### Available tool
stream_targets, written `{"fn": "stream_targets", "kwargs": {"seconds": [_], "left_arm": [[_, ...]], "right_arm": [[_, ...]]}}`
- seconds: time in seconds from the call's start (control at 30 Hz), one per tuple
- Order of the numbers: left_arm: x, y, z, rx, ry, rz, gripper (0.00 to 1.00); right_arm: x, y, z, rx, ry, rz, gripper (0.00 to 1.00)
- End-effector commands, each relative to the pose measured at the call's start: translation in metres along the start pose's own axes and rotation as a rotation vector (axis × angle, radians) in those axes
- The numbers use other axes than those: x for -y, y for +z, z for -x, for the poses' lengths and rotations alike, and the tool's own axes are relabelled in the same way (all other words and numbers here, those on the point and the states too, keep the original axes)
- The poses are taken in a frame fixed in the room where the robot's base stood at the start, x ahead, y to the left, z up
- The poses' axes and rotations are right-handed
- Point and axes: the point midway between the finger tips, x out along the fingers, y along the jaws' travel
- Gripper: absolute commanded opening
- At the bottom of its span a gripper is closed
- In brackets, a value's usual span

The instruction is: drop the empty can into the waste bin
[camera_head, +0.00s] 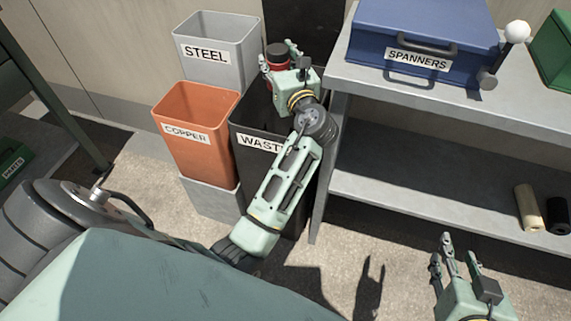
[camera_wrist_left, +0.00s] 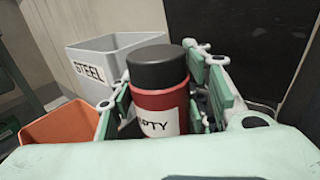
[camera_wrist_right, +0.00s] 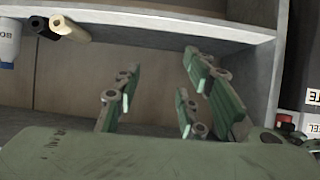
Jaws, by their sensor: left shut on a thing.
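The empty can (camera_wrist_left: 158,95) is red with a black cap and a white label ending in "PTY". My left gripper (camera_head: 284,62) is shut on it and holds it upright above the black waste bin (camera_head: 240,155). The can also shows in the head view (camera_head: 276,54), partly hidden by the gripper. My left arm covers much of the bin's front and opening. My right gripper (camera_head: 458,250) is open and empty, low in front of the shelf unit; its spread fingers also show in the right wrist view (camera_wrist_right: 155,90).
A grey steel bin (camera_head: 215,60) and an orange copper bin (camera_head: 195,130) stand left of the waste bin. A shelf unit (camera_head: 420,180) stands to the right, with a blue spanners box (camera_head: 420,25) on top and two rolls (camera_head: 528,208) below.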

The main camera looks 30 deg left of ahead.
Motion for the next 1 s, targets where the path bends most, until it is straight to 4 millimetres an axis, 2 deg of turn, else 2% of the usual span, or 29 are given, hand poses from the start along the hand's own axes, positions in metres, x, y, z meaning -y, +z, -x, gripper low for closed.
{"fn": "stream_targets", "kwargs": {"seconds": [0.2,0.47,0.8,1.0], "left_arm": [[0.0,-0.006,0.0,0.0,0.0,0.001,0.18],[0.0,-0.012,0.0,0.0,0.0,0.002,0.18],[0.0,-0.019,0.0,-0.001,0.0,0.001,0.18],[0.0,-0.021,0.0,-0.001,0.0,0.0,0.18]], "right_arm": [[0.004,-0.032,-0.004,-0.157,-0.009,0.0,0.38],[0.009,-0.072,0.001,-0.351,-0.021,-0.001,0.38],[0.016,-0.12,0.02,-0.601,-0.036,-0.005,0.38],[0.018,-0.138,0.032,-0.707,-0.042,-0.008,0.38]]}}
